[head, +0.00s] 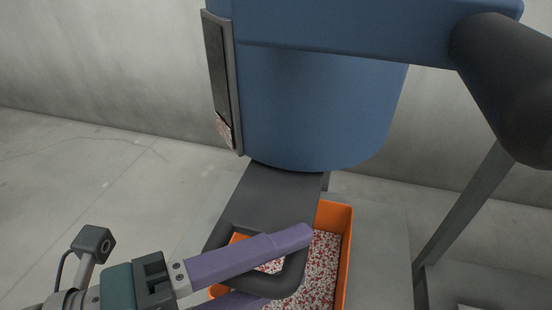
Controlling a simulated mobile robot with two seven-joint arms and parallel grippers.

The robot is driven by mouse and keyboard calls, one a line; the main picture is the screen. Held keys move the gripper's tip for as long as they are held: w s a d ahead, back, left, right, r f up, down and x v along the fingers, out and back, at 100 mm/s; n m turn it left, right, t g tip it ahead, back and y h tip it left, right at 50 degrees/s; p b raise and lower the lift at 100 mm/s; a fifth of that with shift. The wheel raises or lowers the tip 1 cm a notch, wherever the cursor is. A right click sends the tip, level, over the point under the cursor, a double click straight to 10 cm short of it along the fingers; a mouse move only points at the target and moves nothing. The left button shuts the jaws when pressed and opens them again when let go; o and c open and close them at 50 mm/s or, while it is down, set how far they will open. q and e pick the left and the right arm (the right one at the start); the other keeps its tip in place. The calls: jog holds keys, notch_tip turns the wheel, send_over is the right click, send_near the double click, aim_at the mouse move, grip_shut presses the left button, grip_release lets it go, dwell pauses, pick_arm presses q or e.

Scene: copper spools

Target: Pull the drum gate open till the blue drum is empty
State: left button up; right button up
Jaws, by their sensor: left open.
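The blue drum (318,110) hangs at the top centre. A narrow upright window (222,85) on its left side shows red and white granules only at its bottom end. The drum gate (270,195) is a dark flat plate sticking out from under the drum, with a loop handle (292,277) at its near end. My left gripper (283,268) is open at the handle, with one purple finger above the loop and the other lower, partly hidden behind it. I cannot tell whether the fingers touch it. My right gripper is not in view.
An orange bin (342,250) below the gate holds red and white granules; the gate and my gripper hide part of it. A blue arm and dark cylinder (505,85) stand at the upper right with a grey leg (465,215). Floor at the left is clear.

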pick_arm(q)
jog(key=v, duration=0.9)
jog(key=shift+s+a+p, duration=0.15)
jog(key=shift+a+p, duration=0.05)
jog(key=shift+p, duration=0.1)
